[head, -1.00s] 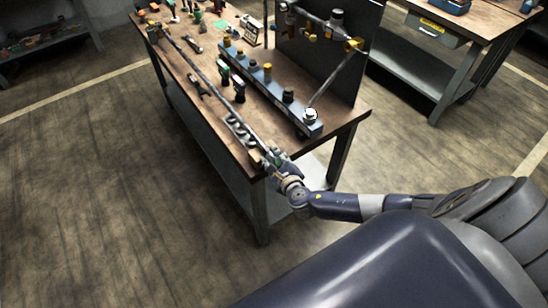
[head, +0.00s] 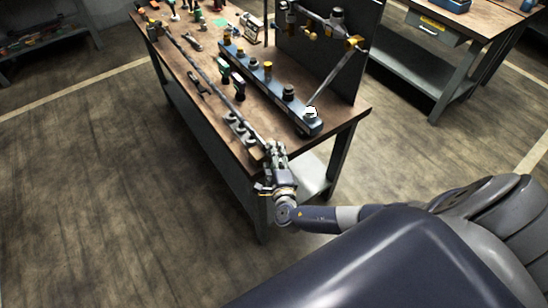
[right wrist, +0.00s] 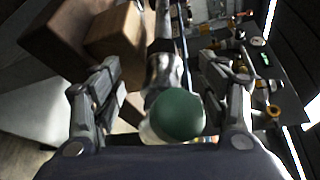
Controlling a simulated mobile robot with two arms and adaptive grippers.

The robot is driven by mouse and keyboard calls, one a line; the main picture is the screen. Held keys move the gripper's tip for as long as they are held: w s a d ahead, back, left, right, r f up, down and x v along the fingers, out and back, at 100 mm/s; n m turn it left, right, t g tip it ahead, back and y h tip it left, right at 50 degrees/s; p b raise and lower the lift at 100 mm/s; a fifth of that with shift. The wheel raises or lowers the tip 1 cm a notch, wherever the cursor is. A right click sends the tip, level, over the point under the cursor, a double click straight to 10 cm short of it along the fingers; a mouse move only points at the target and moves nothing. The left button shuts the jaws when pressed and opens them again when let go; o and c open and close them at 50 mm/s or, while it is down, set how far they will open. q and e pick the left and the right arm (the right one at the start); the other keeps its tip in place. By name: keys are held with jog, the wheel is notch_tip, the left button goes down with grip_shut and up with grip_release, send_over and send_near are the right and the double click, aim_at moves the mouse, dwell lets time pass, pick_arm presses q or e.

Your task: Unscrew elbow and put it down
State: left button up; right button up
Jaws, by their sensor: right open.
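A long metal pipe (head: 210,75) lies along the left side of the workbench, its near end close to my right gripper (head: 273,148). In the right wrist view, my right gripper (right wrist: 160,62) is open, with its fingers on either side of a metal fitting (right wrist: 165,72). A rounded dark green piece (right wrist: 177,115) sits at the near end of this fitting, between the fingers. Clear gaps show on both sides, so the fingers look apart from it. I cannot tell for sure which part is the elbow. My left gripper is not in view.
The workbench (head: 185,88) carries a blue rail (head: 270,88) with several fittings and a dark upright panel (head: 345,75) with pipework. Wooden blocks (right wrist: 115,35) stand left of the fitting. A second bench (head: 490,40) is at the right. The floor at left is clear.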

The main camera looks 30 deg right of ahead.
jog(key=shift+s+d+p, duration=0.1)
jog(key=shift+s+p, duration=0.35)
jog(key=shift+s, duration=1.3)
jog(key=shift+d, duration=0.1)
